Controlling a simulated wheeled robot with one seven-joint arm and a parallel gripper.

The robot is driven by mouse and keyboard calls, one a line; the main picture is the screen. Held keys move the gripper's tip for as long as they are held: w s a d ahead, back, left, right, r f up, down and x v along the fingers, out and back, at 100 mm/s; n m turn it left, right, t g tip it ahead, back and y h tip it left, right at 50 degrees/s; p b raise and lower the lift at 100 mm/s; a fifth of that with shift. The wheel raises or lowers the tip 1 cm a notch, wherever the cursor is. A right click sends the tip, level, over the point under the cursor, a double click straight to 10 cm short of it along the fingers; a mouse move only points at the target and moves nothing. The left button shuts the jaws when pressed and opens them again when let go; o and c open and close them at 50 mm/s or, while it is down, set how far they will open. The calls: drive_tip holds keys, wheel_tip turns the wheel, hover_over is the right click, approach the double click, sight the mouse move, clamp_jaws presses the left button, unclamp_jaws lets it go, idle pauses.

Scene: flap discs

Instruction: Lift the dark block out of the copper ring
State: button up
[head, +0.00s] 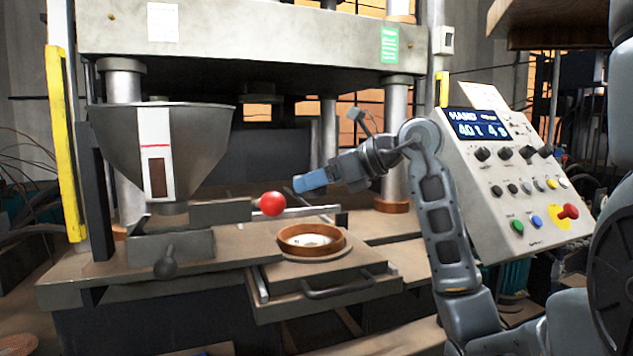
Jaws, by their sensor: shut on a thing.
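The copper ring (283,239) lies on the tray below the press. Its inside shows a pale floor with small dark marks, and I see no dark block standing in it. My gripper (300,184) is above the ring, clear of it, and points left. Its end is a light blue part. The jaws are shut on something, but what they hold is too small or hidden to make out. I cannot pick out the dark block for certain anywhere.
A red ball knob (272,203) on a metal bar is close below and left of my gripper. A grey hopper (200,135) stands at left. A control panel (515,185) is at right. The tray (318,274) has a front handle.

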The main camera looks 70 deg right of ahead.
drive_tip(key=shift+r+p, duration=2.15)
drive_tip(key=shift+r, duration=1.4)
